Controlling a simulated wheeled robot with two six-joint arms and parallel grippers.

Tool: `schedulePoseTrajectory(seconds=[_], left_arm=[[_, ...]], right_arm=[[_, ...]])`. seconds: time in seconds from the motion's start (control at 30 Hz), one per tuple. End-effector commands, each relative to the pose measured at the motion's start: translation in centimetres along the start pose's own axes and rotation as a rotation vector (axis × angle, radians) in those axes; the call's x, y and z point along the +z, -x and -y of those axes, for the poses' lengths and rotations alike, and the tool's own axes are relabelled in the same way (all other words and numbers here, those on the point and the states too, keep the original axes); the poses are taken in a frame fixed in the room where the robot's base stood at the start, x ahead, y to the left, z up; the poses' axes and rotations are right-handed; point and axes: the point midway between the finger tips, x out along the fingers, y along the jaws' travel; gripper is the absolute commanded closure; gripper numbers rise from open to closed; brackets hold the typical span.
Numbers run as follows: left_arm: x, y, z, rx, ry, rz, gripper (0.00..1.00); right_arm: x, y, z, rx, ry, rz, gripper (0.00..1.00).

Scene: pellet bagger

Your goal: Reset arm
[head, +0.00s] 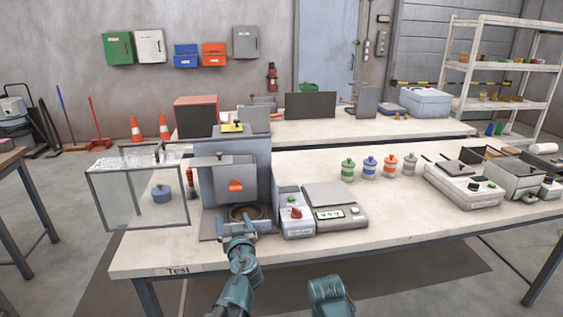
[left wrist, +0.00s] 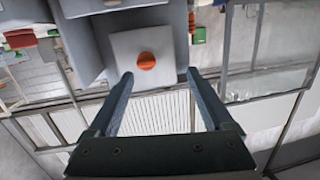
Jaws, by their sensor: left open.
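My left gripper (head: 236,225) is in front of the grey pellet bagger (head: 238,160), low at its opening. In the left wrist view its two fingers (left wrist: 160,74) are spread wide with nothing between them. Past the fingertips is a pale plate with an orange knob (left wrist: 147,61); an orange knob (head: 236,185) also shows on the bagger's front in the head view. A round brown ring (head: 246,212) lies in the bagger's opening, just behind the gripper. Whether the fingers touch the machine I cannot tell. Part of my right arm shows at the bottom; its gripper is out of view.
A clear-walled bin (head: 140,200) stands left of the bagger. A control box with a red knob (head: 295,213) and a scale (head: 335,205) stand to the right. Several banded jars (head: 369,167) are farther back. The front right of the table (head: 420,225) is clear.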

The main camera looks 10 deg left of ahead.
Motion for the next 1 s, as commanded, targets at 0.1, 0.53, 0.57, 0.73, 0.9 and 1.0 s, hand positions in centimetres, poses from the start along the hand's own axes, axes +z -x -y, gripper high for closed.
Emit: schedulePoseTrajectory(seconds=[0.1, 0.53, 0.57, 0.73, 0.9, 1.0], left_arm=[[2.3, 2.3, 0.5, -0.102, -0.070, 0.214, 0.15], [14.1, 21.4, -4.7, 0.260, -0.547, 1.218, 0.15], [14.3, 22.5, -5.0, 0.300, -0.570, 1.256, 0.15], [14.8, 26.4, -6.0, 0.457, -0.651, 1.379, 0.15], [14.9, 27.1, -6.1, 0.491, -0.667, 1.401, 0.15], [14.9, 27.1, -6.1, 0.489, -0.666, 1.400, 0.15]], right_arm=[[0.1, 2.4, -0.2, 0.000, 0.000, 0.000, 0.50], [0.4, 6.8, -0.7, 0.000, 0.000, 0.000, 0.50], [0.4, 7.0, -0.7, 0.000, 0.000, 0.000, 0.50], [0.4, 7.3, -0.7, 0.000, 0.000, 0.000, 0.50], [0.4, 7.3, -0.7, 0.000, 0.000, 0.000, 0.50], [0.4, 7.3, -0.7, 0.000, 0.000, 0.000, 0.50]])
